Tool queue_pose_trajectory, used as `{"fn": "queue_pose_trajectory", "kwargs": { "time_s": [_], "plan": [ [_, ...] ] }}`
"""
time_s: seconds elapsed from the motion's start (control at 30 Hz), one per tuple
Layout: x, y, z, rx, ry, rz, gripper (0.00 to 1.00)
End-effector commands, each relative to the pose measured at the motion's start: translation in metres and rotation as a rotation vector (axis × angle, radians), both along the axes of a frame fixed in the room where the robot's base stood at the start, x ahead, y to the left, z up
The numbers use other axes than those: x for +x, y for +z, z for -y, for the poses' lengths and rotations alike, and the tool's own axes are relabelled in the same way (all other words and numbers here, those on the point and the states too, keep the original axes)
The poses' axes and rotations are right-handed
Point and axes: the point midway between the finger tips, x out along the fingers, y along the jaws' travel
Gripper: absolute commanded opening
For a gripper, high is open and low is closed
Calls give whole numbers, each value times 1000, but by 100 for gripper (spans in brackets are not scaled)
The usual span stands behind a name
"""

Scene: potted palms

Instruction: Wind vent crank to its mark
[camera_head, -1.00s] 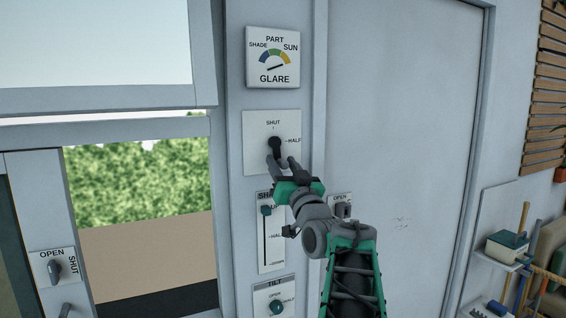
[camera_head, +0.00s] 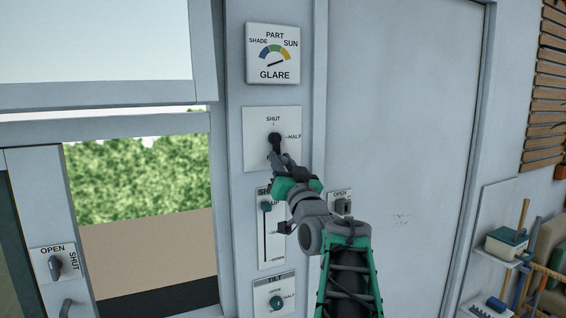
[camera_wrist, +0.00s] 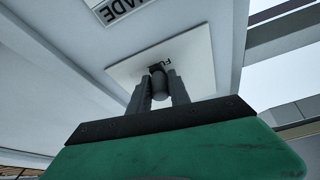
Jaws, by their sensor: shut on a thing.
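The vent crank (camera_head: 274,138) is a dark crank on a white wall plate (camera_head: 253,150). The plate reads SHUT at the top and HALF at the right; its lower label is mostly covered. In the wrist view, the letters FU show beside the crank's grip (camera_wrist: 159,84). The crank hangs downward from its hub. My gripper (camera_head: 280,160) reaches up from below right and is shut on the crank's grip. In the wrist view the two grey fingers of my gripper (camera_wrist: 160,96) stand on either side of it.
A GLARE dial (camera_head: 273,55) hangs above. Below are a slide control (camera_head: 266,235) and a TILT knob (camera_head: 276,303). A small OPEN switch (camera_head: 342,204) is close to my wrist. A window opening lies left, a shelf (camera_head: 497,252) right.

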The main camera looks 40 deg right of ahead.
Motion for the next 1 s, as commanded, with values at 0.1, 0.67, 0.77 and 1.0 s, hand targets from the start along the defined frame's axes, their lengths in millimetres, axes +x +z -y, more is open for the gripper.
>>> {"fn": "queue_pose_trajectory", "kwargs": {
  "time_s": [0.1, 0.67, 0.77, 1.0],
  "plan": [
    [1, 0, -4, 57, 0, 18, 0],
    [0, 0, -4, 68, -1, 22, 43],
    [1, 0, -4, 68, 0, 22, 43],
    [-13, -8, -9, 66, -2, 23, 43]
  ]
}}
